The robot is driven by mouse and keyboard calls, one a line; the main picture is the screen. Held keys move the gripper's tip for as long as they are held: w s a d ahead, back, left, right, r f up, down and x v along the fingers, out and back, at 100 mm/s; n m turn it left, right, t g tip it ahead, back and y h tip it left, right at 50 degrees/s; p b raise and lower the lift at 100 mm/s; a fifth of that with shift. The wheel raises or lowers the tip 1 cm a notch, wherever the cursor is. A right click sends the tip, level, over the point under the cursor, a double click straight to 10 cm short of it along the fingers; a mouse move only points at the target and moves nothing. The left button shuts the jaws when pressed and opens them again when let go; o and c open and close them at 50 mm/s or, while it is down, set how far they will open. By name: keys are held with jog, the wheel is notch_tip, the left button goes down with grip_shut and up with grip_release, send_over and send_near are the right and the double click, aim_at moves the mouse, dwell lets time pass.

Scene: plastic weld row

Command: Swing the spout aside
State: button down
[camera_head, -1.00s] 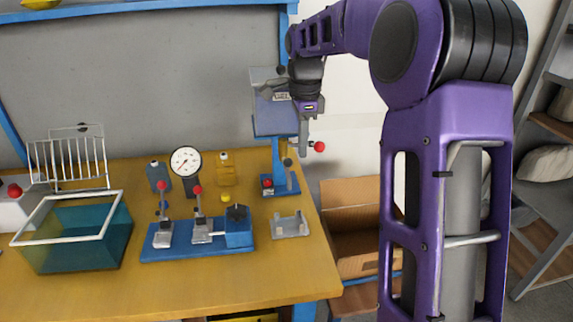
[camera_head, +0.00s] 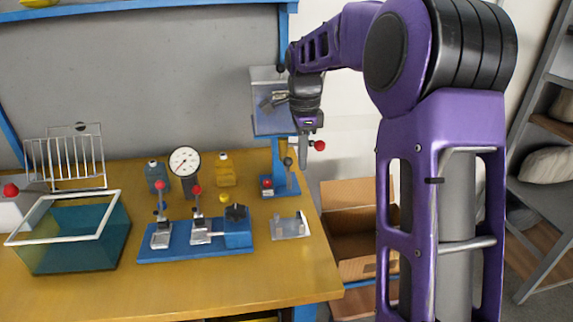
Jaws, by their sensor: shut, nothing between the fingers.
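My gripper (camera_head: 303,152) is shut and empty. It points down beside the upper part of a blue bench stand (camera_head: 278,150) at the table's back right. A red ball knob (camera_head: 319,145) shows just right of the fingers; I cannot tell whether they touch it. The stand carries a grey-blue head (camera_head: 270,115), partly hidden by my wrist, and a small dark-tipped part (camera_head: 288,161) below it. I cannot tell for certain which part is the spout.
A blue fixture (camera_head: 195,240) with red-knobbed clamps, a grey bracket (camera_head: 290,226) and a dial gauge (camera_head: 184,161) stand on the wooden table (camera_head: 180,295). A teal tank (camera_head: 75,245) is at left. A cardboard box (camera_head: 350,262) sits beyond the right edge.

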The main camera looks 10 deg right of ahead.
aim_at(288, 158)
jog(key=shift+a, duration=0.8)
jog(key=shift+a+p, duration=0.15)
jog(key=shift+p, duration=0.15)
jog(key=shift+a, duration=0.7)
jog(key=shift+a+p, duration=0.4)
jog(key=shift+a, duration=0.3)
